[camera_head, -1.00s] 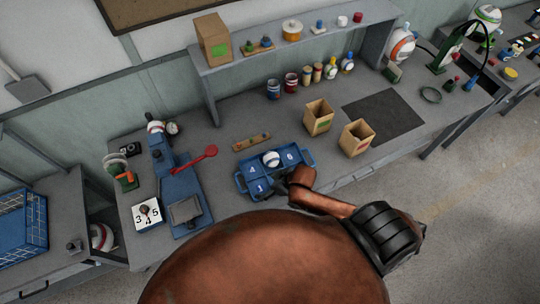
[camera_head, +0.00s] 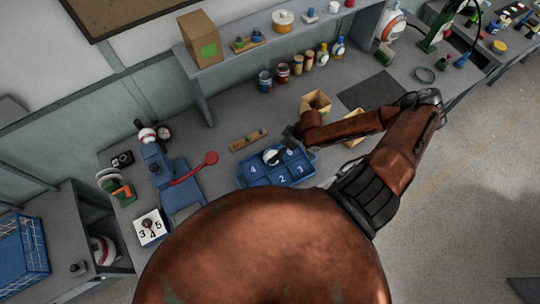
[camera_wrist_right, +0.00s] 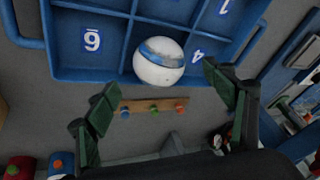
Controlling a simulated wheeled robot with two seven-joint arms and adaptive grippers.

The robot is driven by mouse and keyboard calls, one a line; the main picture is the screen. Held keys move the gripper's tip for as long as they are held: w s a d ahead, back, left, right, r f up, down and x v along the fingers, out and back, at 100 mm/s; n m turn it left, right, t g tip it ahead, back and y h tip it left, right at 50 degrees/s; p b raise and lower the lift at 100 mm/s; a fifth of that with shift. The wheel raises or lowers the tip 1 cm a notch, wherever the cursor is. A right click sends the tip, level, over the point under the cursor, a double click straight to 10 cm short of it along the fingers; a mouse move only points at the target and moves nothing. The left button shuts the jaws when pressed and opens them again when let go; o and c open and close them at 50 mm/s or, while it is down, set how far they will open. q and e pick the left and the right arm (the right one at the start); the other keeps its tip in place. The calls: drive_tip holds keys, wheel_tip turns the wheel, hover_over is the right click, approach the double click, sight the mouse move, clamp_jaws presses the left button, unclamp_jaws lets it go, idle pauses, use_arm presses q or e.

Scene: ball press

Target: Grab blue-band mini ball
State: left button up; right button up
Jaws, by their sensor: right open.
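The blue-band mini ball (camera_head: 271,156) is white with a blue stripe. It sits in the back middle part of the blue numbered tray (camera_head: 243,181), between the 4 and 6 compartments. In the right wrist view the ball (camera_wrist_right: 158,64) is near the picture's centre, just beyond my fingertips, with the tray's rim (camera_wrist_right: 115,77) beside it. My right gripper (camera_wrist_right: 163,92) is open and empty, its two dark green fingers apart. In the head view my right gripper (camera_head: 290,135) is at the tray's back edge, beside the ball. My left gripper is out of view.
A wooden strip with coloured pegs (camera_head: 248,140) lies behind the tray. A cardboard box (camera_head: 316,102) stands behind my right forearm; another is partly hidden by it. A blue press with a red lever (camera_head: 190,174) stands left of the tray.

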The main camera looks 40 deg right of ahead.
drive_tip(key=shift+a+f, duration=0.1)
drive_tip(key=shift+f, duration=0.3)
drive_tip(key=p+x, duration=0.1)
drive_tip(key=x, duration=0.2)
drive_tip(key=shift+w+f, duration=0.1)
drive_tip(key=shift+f, duration=0.2)
drive_tip(key=shift+a+f, duration=0.1)
drive_tip(key=shift+f, duration=0.2)
drive_tip(key=shift+w+f, duration=0.1)
drive_tip(key=shift+f, duration=0.05)
drive_tip(key=c, duration=0.6)
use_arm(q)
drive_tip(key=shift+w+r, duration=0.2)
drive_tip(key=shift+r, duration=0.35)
use_arm(e)
drive_tip(key=c, duration=0.6)
